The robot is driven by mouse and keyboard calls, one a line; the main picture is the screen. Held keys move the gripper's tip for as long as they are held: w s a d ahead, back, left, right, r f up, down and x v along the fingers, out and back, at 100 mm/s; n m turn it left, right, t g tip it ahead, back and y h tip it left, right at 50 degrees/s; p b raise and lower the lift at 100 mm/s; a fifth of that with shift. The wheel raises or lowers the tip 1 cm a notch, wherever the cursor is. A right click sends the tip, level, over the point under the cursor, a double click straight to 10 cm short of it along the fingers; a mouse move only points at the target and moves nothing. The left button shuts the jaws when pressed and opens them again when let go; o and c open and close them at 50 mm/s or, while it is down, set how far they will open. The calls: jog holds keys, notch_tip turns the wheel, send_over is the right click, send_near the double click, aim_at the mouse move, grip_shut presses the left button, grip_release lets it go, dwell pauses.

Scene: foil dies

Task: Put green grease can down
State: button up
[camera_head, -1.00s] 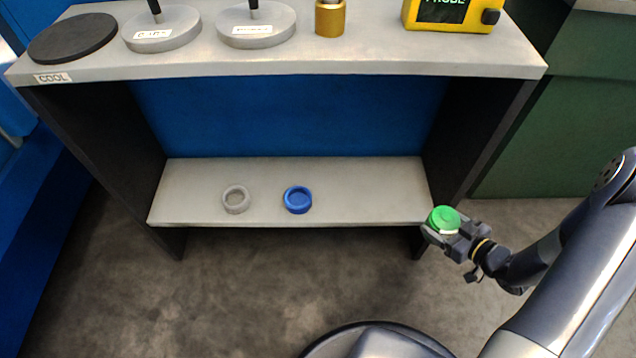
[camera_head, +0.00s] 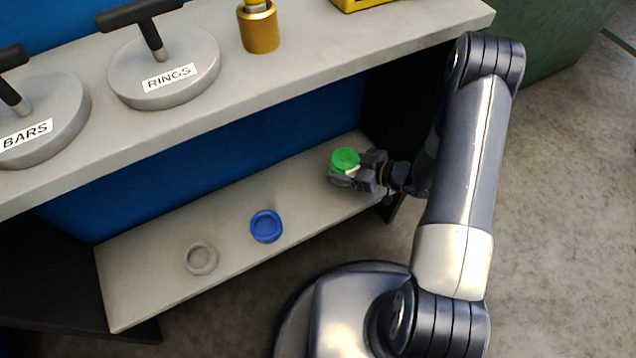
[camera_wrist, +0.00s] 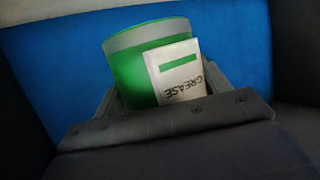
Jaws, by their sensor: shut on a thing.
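The green grease can (camera_head: 345,160) is in my gripper (camera_head: 352,177) over the right end of the lower shelf (camera_head: 310,215), below the upper shelf. In the wrist view the can (camera_wrist: 135,80) has a grey band and a white label reading GREASE. My gripper (camera_wrist: 165,105) is shut on it, and the gripper body hides the can's lower part. I cannot tell whether the can touches the shelf.
A blue ring-shaped dish (camera_head: 266,226) and a grey one (camera_head: 201,259) sit on the lower shelf to the left. The upper shelf (camera_head: 330,70) overhangs it, bearing discs labelled RINGS (camera_head: 190,90) and BARS (camera_head: 60,130), and a brass cylinder (camera_head: 259,30). Shelf between can and blue dish is clear.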

notch_tip(320, 180, down, 9)
jog(key=b, duration=0.2)
jog(key=shift+f+b, duration=0.2)
jog(key=shift+b, duration=0.15)
jog(key=shift+f, duration=0.1)
jog(key=o, duration=1.2)
jog(key=shift+o, duration=0.2)
jog(key=p+v, duration=0.2)
jog(key=v, duration=1)
